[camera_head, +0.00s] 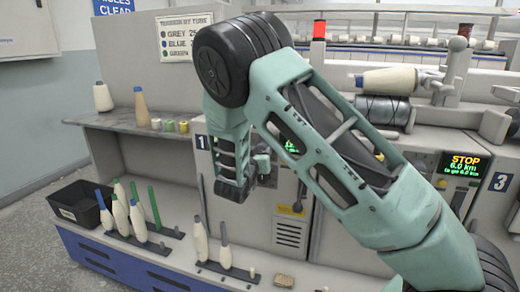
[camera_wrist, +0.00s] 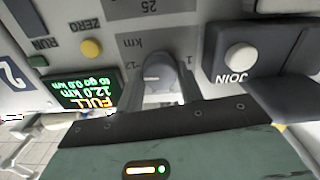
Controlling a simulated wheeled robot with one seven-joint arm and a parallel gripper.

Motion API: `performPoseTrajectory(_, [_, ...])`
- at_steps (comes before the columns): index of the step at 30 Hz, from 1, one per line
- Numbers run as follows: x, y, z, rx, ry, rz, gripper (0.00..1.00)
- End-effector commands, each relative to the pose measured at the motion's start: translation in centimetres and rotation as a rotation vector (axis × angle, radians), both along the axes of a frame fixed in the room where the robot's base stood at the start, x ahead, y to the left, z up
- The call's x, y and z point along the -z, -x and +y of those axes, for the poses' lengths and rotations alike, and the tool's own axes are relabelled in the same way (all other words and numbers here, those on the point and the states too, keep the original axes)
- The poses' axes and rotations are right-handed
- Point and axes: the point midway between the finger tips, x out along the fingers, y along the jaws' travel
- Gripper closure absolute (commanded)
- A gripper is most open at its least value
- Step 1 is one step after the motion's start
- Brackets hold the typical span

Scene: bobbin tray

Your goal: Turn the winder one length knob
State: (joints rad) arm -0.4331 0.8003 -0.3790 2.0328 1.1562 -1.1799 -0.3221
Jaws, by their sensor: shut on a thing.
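The length knob (camera_wrist: 158,76), a round grey knob with a light pointer mark, shows in the upper middle of the wrist view, under a scale printed with km and numbers. My gripper (camera_wrist: 157,90) has a finger on each side of it and is shut on it. In the head view my gripper (camera_head: 262,165) is at the front panel right of the plate marked 1 (camera_head: 201,142); the knob is hidden there. The green display (camera_wrist: 83,91) beside the knob reads FULL, 12.0 km, 0.0 km to go. It also shows partly behind my arm in the head view (camera_head: 293,145).
A yellow button (camera_wrist: 91,48) by ZERO and a white JOIN button (camera_wrist: 240,57) flank the knob. Another display (camera_head: 462,165) reads STOP, 6.0 km. Cones (camera_head: 138,222) stand on the lower ledge; a black bin (camera_head: 78,204) is at left.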

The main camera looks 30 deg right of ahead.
Motion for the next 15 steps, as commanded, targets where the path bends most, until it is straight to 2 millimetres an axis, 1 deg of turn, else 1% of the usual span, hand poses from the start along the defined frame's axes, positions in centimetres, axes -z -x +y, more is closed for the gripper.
performPoseTrajectory(1, [-0.39, 0.04, 0.03, 0.0, 0.02, 0.029, 0.86])
performPoseTrajectory(3, [-0.47, 0.03, 0.04, -0.001, 0.052, 0.071, 0.86])
performPoseTrajectory(15, [-0.48, 0.01, 0.1, -0.001, 0.283, 0.364, 0.86])
